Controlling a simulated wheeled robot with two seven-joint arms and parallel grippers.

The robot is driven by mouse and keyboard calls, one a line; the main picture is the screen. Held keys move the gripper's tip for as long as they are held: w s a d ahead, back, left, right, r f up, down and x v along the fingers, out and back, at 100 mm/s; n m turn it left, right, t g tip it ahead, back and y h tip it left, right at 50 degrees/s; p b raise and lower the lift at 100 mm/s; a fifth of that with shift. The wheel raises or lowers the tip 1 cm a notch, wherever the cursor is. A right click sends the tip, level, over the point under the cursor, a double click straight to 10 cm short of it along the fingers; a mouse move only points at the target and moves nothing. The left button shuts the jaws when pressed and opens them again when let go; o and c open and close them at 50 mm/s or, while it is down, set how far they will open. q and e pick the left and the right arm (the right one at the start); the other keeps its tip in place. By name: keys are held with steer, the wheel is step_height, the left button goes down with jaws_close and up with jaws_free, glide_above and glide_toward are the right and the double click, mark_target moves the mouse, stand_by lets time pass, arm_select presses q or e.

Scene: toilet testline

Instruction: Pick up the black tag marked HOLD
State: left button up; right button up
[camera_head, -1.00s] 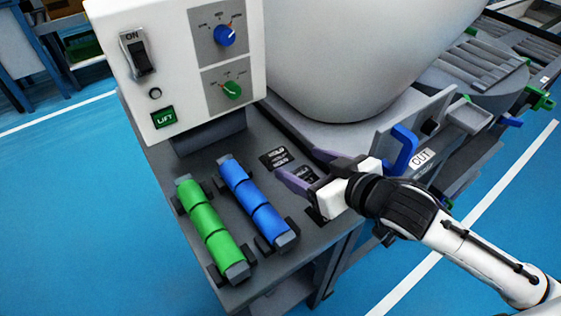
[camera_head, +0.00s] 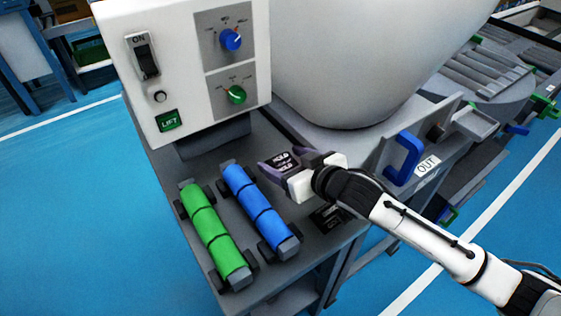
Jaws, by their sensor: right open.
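The black tag marked HOLD (camera_head: 283,159) lies on the grey bench top, with white lettering on it. My right gripper (camera_head: 279,162) is open over it, and the tag shows between its two purple-grey fingers. I cannot tell whether the fingers touch the tag. Another black tag (camera_head: 328,217) with white markings lies nearer the front edge, partly hidden by my right arm. My left gripper is not in view.
A blue roller (camera_head: 258,208) and a green roller (camera_head: 213,232) sit on the bench (camera_head: 190,167), left of the gripper. A white control box (camera_head: 190,75) stands behind them. A large white bowl (camera_head: 365,60) and a blue handle (camera_head: 404,158) are to the right.

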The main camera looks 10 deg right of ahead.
steer(key=c, duration=0.8)
steer(key=shift+c, duration=0.2)
steer(key=shift+r, duration=0.15)
